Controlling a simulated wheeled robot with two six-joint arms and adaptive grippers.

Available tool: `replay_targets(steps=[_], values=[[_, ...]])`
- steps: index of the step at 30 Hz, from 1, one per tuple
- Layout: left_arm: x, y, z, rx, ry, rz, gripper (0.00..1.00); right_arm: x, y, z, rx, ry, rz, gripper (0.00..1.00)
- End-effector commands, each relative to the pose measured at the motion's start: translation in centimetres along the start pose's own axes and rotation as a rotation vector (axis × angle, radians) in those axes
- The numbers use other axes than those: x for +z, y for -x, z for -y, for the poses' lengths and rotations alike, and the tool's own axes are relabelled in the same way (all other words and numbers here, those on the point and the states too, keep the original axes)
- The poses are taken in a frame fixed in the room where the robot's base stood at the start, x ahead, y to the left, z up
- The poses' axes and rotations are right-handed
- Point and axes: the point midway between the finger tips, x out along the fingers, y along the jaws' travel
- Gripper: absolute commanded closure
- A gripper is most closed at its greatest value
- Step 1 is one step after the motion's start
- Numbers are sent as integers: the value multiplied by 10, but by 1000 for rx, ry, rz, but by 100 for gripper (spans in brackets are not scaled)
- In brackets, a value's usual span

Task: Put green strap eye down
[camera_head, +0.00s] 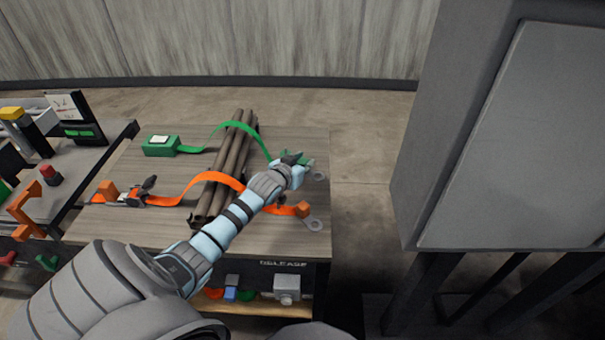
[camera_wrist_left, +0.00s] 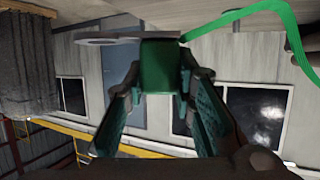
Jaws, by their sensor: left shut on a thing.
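My left gripper (camera_head: 294,160) is at the far right side of the table, past the pipe bundle. It is shut on the green strap eye, whose green block (camera_wrist_left: 160,66) sits between the fingers in the left wrist view. The flat grey ring (camera_wrist_left: 106,41) of the eye sticks out to the left there. The green strap (camera_head: 234,124) arches over the pipes from the green ratchet box (camera_head: 161,145) to the gripper. In the head view the gripper partly hides the eye, and I cannot tell whether it touches the tabletop. My right gripper is out of view.
A bundle of brown pipes (camera_head: 232,155) lies across the wooden table (camera_head: 120,222). An orange strap (camera_head: 205,181) runs over it, ending in a grey eye (camera_head: 314,224) near the right edge. A large grey cabinet (camera_head: 510,130) stands at the right.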

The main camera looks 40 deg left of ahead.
Motion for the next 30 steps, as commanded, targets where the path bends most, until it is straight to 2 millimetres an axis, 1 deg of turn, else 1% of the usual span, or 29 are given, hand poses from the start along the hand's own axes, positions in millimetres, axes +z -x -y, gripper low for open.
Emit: replay_targets(steps=[2, 6, 8, 9, 15, 20, 21, 23, 24, 30], values=[[10, -4, 0, 1, 1, -1, 100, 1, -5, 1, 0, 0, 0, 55], [37, -16, 0, 1, 1, 0, 100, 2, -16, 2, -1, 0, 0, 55], [44, -19, -1, 1, 1, -1, 100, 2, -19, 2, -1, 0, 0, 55], [46, -20, -1, 1, 0, -1, 100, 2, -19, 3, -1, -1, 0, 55], [44, -19, 0, 1, -1, -2, 100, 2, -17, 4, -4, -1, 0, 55], [49, -21, 0, 1, 0, -3, 100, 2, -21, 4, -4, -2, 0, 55], [48, -20, 0, 1, -1, -2, 70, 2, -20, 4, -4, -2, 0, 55], [48, -20, 0, 1, -1, -2, 60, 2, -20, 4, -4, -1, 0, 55], [48, -20, 0, 1, 0, -2, 56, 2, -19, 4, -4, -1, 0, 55], [47, -20, 0, 1, -1, -2, 56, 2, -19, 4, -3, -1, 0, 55]])
